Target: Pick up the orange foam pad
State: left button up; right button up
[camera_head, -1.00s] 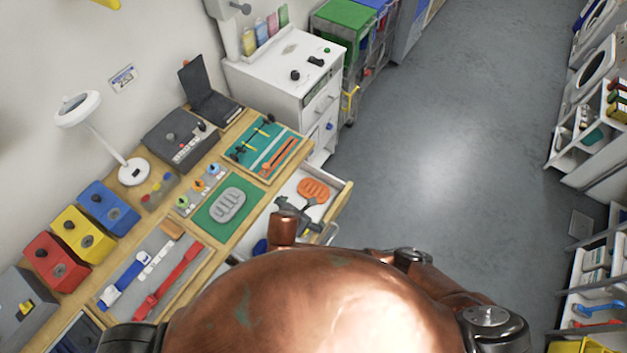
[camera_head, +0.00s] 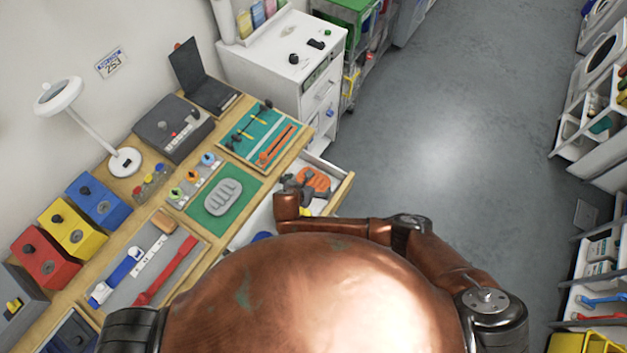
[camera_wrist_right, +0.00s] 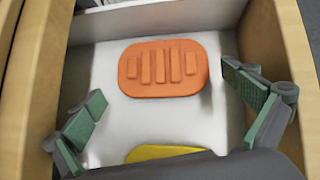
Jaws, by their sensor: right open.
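The orange foam pad (camera_wrist_right: 163,68) lies flat in the open white drawer (camera_wrist_right: 112,120); it is an oval with raised ribs. In the head view the pad (camera_head: 317,180) is partly covered by my right gripper (camera_head: 302,186). In the right wrist view my right gripper (camera_wrist_right: 172,108) is open and empty, with its green-padded fingers spread on either side below the pad. No finger is seen touching the pad. My left gripper is not in view.
A yellow piece (camera_wrist_right: 165,153) lies in the drawer nearer my wrist. The drawer's wooden sides (camera_wrist_right: 282,70) stand close outside my fingers. A grey ribbed pad (camera_head: 223,198) lies on a green mat (camera_head: 247,212) on the workbench. The floor (camera_head: 450,130) to the right is clear.

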aim_at(313, 181)
jog(key=x, duration=0.3)
jog(key=shift+w+d+f, duration=0.1)
jog(key=shift+w+f, duration=0.05)
jog(key=c, duration=1)
jog(key=shift+o, duration=0.2)
